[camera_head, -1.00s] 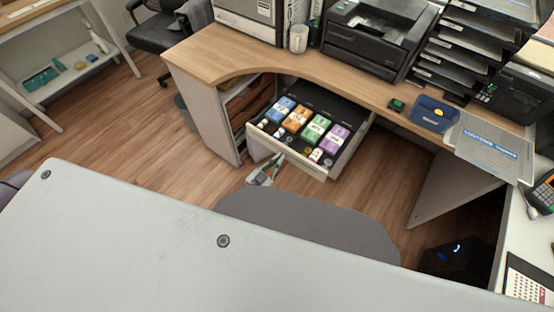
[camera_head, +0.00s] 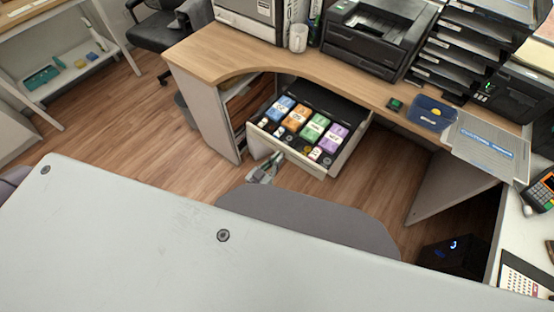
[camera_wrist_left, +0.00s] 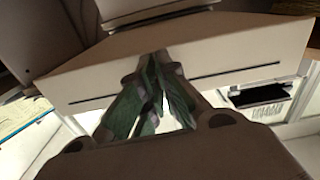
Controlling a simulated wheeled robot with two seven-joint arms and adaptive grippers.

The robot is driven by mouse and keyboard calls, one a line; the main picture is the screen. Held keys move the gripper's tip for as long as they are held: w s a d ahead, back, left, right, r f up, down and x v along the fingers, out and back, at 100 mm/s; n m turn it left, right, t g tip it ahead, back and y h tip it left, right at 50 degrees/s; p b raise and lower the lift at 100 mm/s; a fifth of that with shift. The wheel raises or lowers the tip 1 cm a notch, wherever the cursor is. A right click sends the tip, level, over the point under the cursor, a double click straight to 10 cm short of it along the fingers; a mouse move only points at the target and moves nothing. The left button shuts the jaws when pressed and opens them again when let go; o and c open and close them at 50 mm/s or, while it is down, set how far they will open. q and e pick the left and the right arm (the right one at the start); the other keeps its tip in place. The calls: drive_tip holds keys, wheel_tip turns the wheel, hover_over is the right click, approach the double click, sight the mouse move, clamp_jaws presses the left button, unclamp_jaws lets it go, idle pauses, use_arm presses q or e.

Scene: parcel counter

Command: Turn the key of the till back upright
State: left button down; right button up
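The till drawer (camera_head: 318,170) stands pulled out under the wooden counter, with coloured note bundles and coins in it. My left gripper (camera_head: 277,157) is right at its front face, towards the left end. In the left wrist view the green-padded fingers (camera_wrist_left: 158,56) point at the pale drawer front (camera_wrist_left: 225,55), their tips close together at its surface. I cannot tell whether they are closed on anything. The key of the till cannot be made out; the fingers may hide it. My right gripper is in neither view.
A grey table top (camera_head: 130,220) fills the near side. A rounded grey seat (camera_head: 310,220) lies just in front of the drawer. On the counter (camera_head: 210,55) stand a mug (camera_head: 298,38), a printer (camera_head: 375,40) and a blue tray (camera_head: 432,113). Wooden floor (camera_head: 140,115) is free at the left.

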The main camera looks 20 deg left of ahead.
use_arm(q)
drive_tip(key=c, duration=1.7)
unclamp_jaws()
drive_tip(key=shift+v, duration=6.05)
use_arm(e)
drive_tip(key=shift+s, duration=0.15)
use_arm(q)
drive_tip(key=shift+w, duration=0.1)
